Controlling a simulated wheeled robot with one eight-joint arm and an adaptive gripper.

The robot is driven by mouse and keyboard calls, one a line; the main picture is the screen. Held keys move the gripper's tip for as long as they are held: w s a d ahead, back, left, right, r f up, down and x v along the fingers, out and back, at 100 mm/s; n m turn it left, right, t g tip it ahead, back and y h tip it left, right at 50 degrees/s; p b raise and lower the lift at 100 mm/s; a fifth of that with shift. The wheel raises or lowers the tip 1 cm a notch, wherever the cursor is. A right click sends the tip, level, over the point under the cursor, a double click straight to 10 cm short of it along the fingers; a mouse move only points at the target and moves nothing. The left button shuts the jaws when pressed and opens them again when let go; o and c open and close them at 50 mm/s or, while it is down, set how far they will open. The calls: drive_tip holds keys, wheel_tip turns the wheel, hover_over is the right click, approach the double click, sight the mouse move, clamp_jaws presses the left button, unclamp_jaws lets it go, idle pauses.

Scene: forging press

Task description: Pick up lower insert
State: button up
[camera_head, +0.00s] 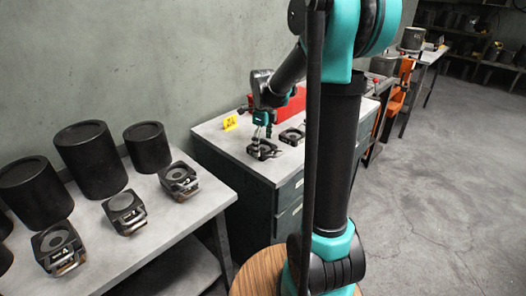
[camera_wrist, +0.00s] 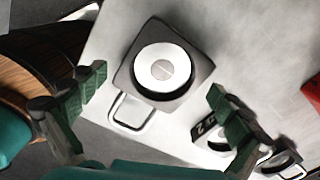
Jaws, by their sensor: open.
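My gripper (camera_head: 262,131) hangs over the light-topped cabinet, just above a dark insert (camera_head: 262,150). In the wrist view my gripper (camera_wrist: 158,84) is open, its green fingers wide apart and nothing between them. That insert (camera_wrist: 192,88) lies beyond the fingertips, a dark square block with a pale round centre and a wire handle (camera_wrist: 133,113) toward me. I cannot see fingers touching it. A second insert (camera_head: 292,136) lies to its right; in the wrist view it is partly hidden behind the right finger, beside a dark label with a "2". I cannot read which is the lower insert.
A yellow tag (camera_head: 230,122) and a red box (camera_head: 291,106) stand at the back of the cabinet top (camera_head: 225,137). The left table (camera_head: 150,243) holds large black cylinders (camera_head: 91,160) and several more handled inserts (camera_head: 125,212). The floor at right is clear.

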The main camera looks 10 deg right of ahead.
drive_tip(key=shift+f, duration=0.35)
drive_tip(key=shift+c, duration=0.2)
drive_tip(key=c, duration=1.7)
